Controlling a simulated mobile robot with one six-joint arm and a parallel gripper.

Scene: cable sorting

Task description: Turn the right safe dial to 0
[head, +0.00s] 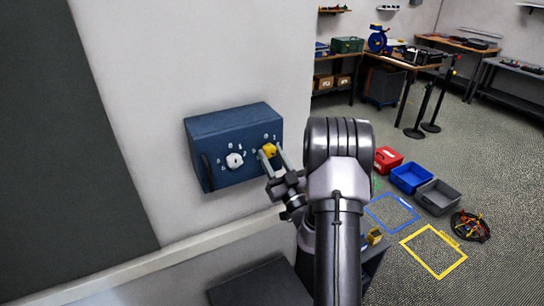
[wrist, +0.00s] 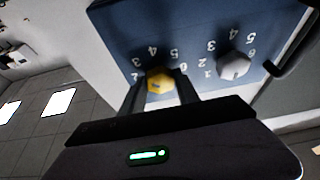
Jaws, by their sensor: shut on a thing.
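The blue safe (head: 222,126) is on the pale wall in the head view, with a white left dial (head: 235,160) and a yellow right dial (head: 270,149). White numbers ring both dials. My gripper (head: 271,156) is at the yellow dial, its two fingers shut on it from either side. In the wrist view the safe looks upside down, with the yellow dial (wrist: 160,79) between my fingers (wrist: 160,86) and the white dial (wrist: 235,66) to the right. The fingers hide some numbers, and I cannot tell which number the yellow dial points to.
A dark handle (head: 208,172) is at the safe's left side. On the floor to the right are a red bin (head: 387,159), a blue bin (head: 409,178), a grey bin (head: 437,197) and a coil of cables (head: 470,226). Workbenches stand at the back.

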